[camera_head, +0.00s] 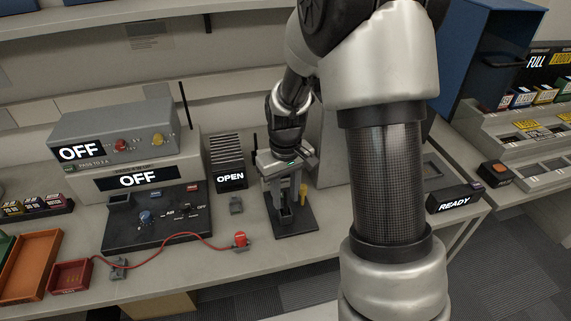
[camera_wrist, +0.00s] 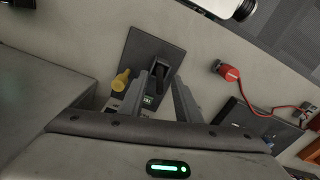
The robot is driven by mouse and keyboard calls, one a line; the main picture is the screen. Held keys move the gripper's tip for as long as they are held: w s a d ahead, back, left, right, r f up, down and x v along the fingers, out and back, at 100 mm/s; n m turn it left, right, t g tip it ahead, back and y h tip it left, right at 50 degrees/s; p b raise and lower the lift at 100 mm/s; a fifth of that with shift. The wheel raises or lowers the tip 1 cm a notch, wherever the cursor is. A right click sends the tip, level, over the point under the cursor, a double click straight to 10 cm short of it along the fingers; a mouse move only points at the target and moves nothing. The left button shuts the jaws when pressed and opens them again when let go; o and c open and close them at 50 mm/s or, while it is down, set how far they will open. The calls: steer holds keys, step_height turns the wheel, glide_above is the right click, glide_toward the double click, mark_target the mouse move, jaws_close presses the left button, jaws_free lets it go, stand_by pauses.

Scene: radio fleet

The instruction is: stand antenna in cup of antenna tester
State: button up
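The antenna tester appears to be the dark base plate (camera_head: 292,225) with a dark upright holder (camera_head: 286,213) and a yellow knob (camera_head: 303,190). In the wrist view the plate (camera_wrist: 138,52) and yellow knob (camera_wrist: 121,80) lie beyond my fingers. My gripper (camera_head: 287,196) points down over the plate. In the wrist view its fingers (camera_wrist: 169,76) are apart, with the dark holder near their tips. I see no antenna clearly between the fingers.
Left are a grey unit marked OFF (camera_head: 140,135), a dark control panel (camera_head: 150,228), a rack marked OPEN (camera_head: 227,152) and a red plug (camera_head: 240,239) on a red cable. Right is a box marked READY (camera_head: 453,198).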

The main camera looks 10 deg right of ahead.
step_height(320, 180, up, 14)
steer(key=p, duration=0.1)
stand_by(0.5)
steer(key=s+r+m+t+p, duration=0.3)
steer(key=s+r+t+p, duration=0.2)
steer(key=s+r, duration=1.3)
steer(key=r+p, duration=0.1)
steer(key=p, duration=0.2)
steer(key=shift+s+r+t+p, duration=0.2)
steer(key=shift+r+t+p, duration=0.1)
